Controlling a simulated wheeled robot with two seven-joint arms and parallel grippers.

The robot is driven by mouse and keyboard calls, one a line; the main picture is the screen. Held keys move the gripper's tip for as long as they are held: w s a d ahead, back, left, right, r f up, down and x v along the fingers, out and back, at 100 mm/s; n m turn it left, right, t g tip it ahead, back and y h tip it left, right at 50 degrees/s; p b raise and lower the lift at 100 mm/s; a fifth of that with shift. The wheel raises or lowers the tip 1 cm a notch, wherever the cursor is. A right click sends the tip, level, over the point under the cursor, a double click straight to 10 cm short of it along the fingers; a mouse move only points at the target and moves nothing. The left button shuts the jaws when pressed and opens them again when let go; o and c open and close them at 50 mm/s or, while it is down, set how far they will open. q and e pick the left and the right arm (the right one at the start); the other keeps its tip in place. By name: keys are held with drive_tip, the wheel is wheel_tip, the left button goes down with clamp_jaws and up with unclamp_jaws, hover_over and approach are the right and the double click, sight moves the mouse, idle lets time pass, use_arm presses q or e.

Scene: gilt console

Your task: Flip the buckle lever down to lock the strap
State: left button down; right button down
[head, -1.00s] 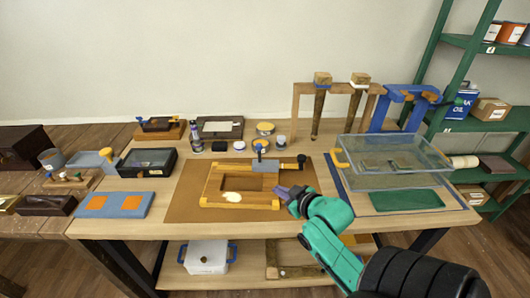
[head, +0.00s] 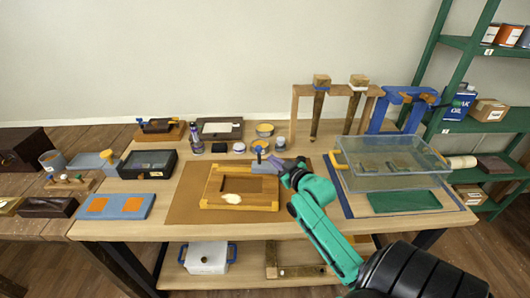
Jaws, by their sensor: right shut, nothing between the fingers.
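A wooden frame (head: 212,188) lies on the brown mat (head: 187,204) in the middle of the bench. A grey-blue buckle-like fitting (head: 260,166) sits at its back right edge, with a small blue lever (head: 258,149) standing up from it. I cannot make out the strap at this size. My right gripper (head: 273,161) is shut and empty, its purple-grey fingertips right beside the fitting on its right side; whether they touch it I cannot tell. The gripper hides the dark end at the fitting's right. My left gripper is not in view.
A clear bin (head: 390,178) with a yellow handle stands close to the right of my right arm. Small jars (head: 265,130) and a spray bottle (head: 196,144) stand behind the frame. A wooden rack (head: 296,112) is farther back. The mat's left side is clear.

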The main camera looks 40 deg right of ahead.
sight(260, 151)
drive_tip(key=p+x, duration=0.1)
drive_tip(key=x, duration=0.4)
drive_tip(key=shift+r, duration=0.15)
drive_tip(key=shift+w+d+f, duration=0.1)
drive_tip(key=shift+w+f, duration=0.15)
drive_tip(key=shift+w, duration=0.35)
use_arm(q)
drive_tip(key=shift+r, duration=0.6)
